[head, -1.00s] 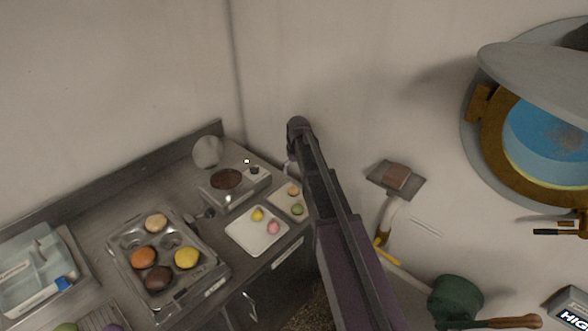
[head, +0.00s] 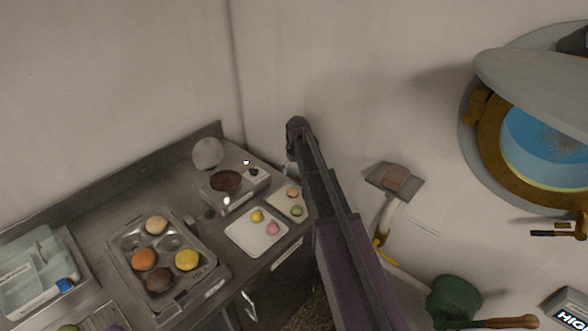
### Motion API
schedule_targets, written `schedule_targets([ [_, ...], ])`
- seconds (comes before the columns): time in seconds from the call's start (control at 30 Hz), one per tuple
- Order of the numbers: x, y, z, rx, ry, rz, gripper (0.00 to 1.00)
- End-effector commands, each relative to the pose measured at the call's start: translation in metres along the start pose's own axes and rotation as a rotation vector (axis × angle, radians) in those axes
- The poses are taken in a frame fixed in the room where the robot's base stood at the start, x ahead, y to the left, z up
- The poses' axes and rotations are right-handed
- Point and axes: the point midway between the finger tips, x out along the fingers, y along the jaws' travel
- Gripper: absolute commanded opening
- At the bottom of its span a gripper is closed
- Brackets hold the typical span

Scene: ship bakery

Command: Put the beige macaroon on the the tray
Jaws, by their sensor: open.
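A small beige macaroon (head: 293,192) lies on a pale board or tray (head: 281,205) at the right end of the steel counter, beside a green macaroon (head: 296,211). A white tray (head: 237,233) lies just left of it, with a yellow macaroon (head: 257,216) and a pink macaroon (head: 273,228) on it. My arm rises from the lower middle, just right of the pale board. Its far end bends near the wall, above the beige macaroon in the picture. My gripper cannot be made out; the arm seems to hide it.
A metal baking tin (head: 187,293) with several round baked goods stands on the counter (head: 100,260) to the left. A device with a round dark top (head: 226,181) stands behind the white tray. A clear container (head: 30,270) is at far left. Walls close in behind; a porthole (head: 490,120) is at right.

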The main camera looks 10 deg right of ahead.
Motion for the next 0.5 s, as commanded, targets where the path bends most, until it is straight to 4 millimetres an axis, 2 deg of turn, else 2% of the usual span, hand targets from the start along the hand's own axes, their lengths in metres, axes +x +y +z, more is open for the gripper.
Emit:
schedule_targets([
  [0.17,-0.004,-0.012,0.040,0.027,-0.014,0.000,0.94],
  [0.27,-0.009,-0.023,0.078,0.056,-0.030,0.000,0.94],
  [0.5,-0.021,-0.053,0.187,0.150,-0.076,0.006,0.94],
])
